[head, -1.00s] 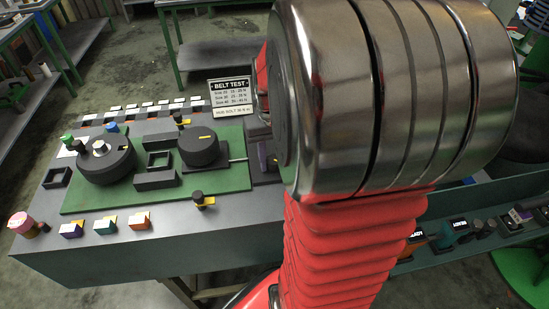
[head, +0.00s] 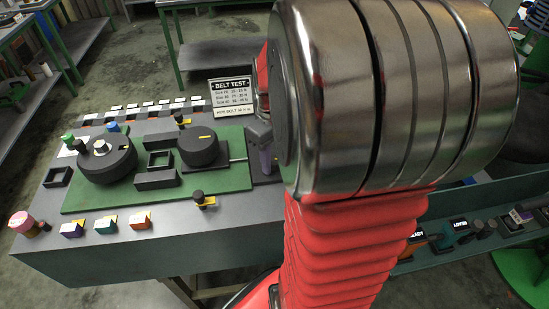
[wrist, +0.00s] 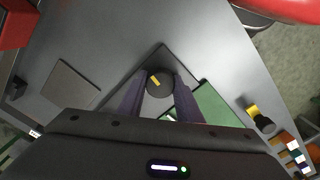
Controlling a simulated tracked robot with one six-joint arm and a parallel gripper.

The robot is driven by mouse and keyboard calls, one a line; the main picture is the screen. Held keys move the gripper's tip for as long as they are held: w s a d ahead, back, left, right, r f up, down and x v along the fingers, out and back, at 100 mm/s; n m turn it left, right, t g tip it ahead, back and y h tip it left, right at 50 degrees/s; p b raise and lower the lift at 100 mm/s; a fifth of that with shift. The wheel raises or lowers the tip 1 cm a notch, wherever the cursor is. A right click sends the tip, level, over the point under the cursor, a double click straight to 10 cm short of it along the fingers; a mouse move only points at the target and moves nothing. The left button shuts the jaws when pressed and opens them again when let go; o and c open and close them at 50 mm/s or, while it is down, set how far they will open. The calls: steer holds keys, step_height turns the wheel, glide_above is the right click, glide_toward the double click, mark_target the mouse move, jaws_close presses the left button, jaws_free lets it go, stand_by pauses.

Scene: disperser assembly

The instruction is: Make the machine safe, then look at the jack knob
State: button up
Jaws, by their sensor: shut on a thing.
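In the wrist view, a dark round knob (wrist: 158,84) with a yellow line sits on a grey plate, with the line pointing diagonally. My gripper (wrist: 159,86) is shut on it, one purple-grey finger on each side. In the head view my gripper (head: 264,158) is down at the right end of the green plate (head: 120,196), partly behind my arm, and the gripped knob is hidden. No label names the jack knob. A red-pink mushroom button (head: 24,223) stands at the bench's front left corner.
A large dark drum with a yellow line (head: 200,146) and a round dark hub (head: 106,162) stand on the green plate. A black-topped pin on a yellow tab (head: 200,199) is near its front edge. A BELT TEST sign (head: 231,96) stands behind. Coloured blocks line the front.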

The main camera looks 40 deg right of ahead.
mark_target(274, 159)
steer(key=shift+s+f, duration=0.1)
steer(key=shift+s, duration=0.2)
steer(key=o, duration=0.8)
steer(key=shift+c, duration=0.2)
steer(key=shift+o, duration=1.4)
steer(key=shift+w, duration=0.1)
steer(key=shift+w+r, duration=0.1)
steer(key=shift+r, duration=0.4)
step_height(274, 159, up, 13)
